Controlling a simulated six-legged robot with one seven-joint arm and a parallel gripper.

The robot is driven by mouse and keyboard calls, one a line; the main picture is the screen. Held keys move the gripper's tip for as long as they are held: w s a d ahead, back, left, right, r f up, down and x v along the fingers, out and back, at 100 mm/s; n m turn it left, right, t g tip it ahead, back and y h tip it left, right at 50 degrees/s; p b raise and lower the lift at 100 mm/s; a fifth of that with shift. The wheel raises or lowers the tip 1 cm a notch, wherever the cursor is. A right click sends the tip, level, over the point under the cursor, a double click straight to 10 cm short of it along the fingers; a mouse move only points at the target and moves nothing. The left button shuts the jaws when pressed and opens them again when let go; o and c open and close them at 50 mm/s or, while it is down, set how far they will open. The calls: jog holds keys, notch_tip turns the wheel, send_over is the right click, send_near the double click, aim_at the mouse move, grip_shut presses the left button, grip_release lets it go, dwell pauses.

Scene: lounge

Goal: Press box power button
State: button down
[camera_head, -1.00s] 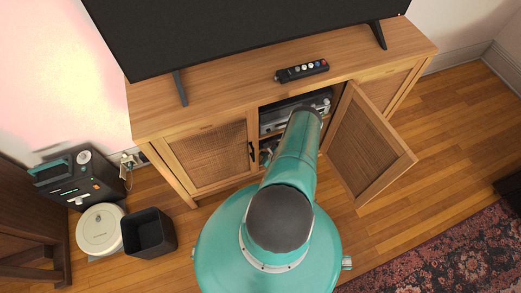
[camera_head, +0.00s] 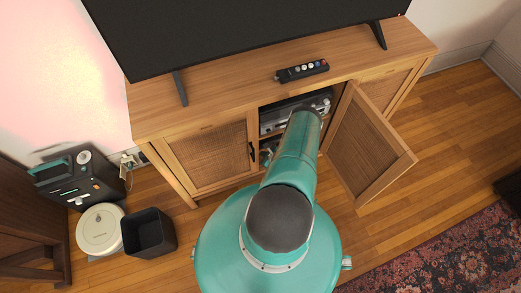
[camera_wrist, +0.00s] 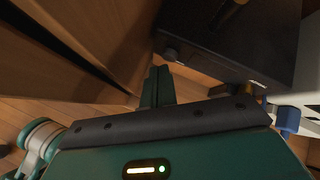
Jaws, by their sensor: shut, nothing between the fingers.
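A grey box (camera_head: 318,103) sits inside the open middle compartment of the wooden cabinet (camera_head: 200,125), partly covered by my arm. In the wrist view a dark box (camera_wrist: 240,45) fills the top right, with a small round knob or button (camera_wrist: 171,54) at its left front corner. My gripper (camera_wrist: 158,72) is shut and empty, its fingertips just below that round part. I cannot tell whether they touch it. In the head view my gripper is hidden behind my arm, inside the compartment.
The cabinet door (camera_head: 368,145) stands open to the right of my arm. A television (camera_head: 230,30) and a remote (camera_head: 302,71) are on the cabinet top. A black bin (camera_head: 148,233) and a white round device (camera_head: 100,229) stand on the floor at left.

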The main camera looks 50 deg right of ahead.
jog(key=shift+w, duration=0.1)
dwell(0.4)
jog(key=shift+w+d, duration=0.25)
jog(key=shift+w, duration=0.05)
jog(key=shift+s, duration=0.1)
jog(key=shift+s+a, duration=0.25)
jog(key=shift+s, duration=0.05)
dwell(0.4)
jog(key=s+a, duration=0.3)
jog(key=s, duration=0.2)
dwell(0.3)
jog(key=shift+s, duration=0.15)
dwell(0.5)
